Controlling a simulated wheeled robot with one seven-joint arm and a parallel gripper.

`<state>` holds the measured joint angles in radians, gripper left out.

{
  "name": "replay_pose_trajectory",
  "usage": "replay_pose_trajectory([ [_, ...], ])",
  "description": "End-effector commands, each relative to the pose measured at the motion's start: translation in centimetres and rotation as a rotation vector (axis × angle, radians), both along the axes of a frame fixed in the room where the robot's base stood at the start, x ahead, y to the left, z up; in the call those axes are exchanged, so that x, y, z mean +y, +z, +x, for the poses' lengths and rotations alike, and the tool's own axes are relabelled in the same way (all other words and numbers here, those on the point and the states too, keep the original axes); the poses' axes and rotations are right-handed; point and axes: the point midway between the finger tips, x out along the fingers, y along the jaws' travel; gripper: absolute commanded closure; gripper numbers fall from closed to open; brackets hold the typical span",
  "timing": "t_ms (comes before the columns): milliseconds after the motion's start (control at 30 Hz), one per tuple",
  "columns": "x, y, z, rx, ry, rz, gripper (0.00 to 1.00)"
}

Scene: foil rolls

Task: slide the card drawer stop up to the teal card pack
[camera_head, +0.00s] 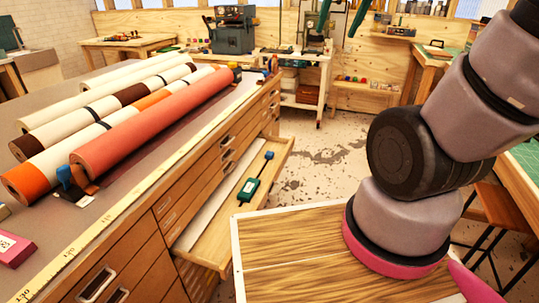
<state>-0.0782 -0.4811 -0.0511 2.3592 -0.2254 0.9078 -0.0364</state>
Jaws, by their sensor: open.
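A long drawer (218,215) stands pulled out from the wooden cabinet. In it lies a dark teal, box-like piece (250,189) with pale marks on top. A thin dark rod runs from it to a small dark blue end piece (268,155). I cannot tell whether the teal piece is the card pack or a tool. I cannot make out a card drawer stop for certain. My arm comes down at the right, ending in a pink ring over a wood-grained top. My gripper's fingers are outside the picture.
The wood-grained top (285,235) with a white edge fills the front, close to the drawer. Several long rolls, one salmon red (150,125), lie on the cabinet top. A magenta box (14,249) sits at its left edge. Open floor (320,165) lies beyond the drawer.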

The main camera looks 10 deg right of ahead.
Motion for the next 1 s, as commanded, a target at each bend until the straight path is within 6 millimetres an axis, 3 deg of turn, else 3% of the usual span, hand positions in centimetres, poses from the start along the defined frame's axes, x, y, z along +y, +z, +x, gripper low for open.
replay_pose_trajectory([
  [33, -0.4, -0.8, 2.0, 0.036, 0.034, -0.052, 0.2],
  [267, -2.5, -4.6, 10.7, 0.156, 0.205, -0.315, 0.2],
  [467, -3.4, -9.5, 18.2, 0.256, 0.381, -0.555, 0.2],
  [767, -2.9, -19.3, 28.6, 0.397, 0.7, -0.938, 0.2],
  [1000, -0.6, -28.9, 35.3, 0.493, 1.002, -1.256, 0.2],
])
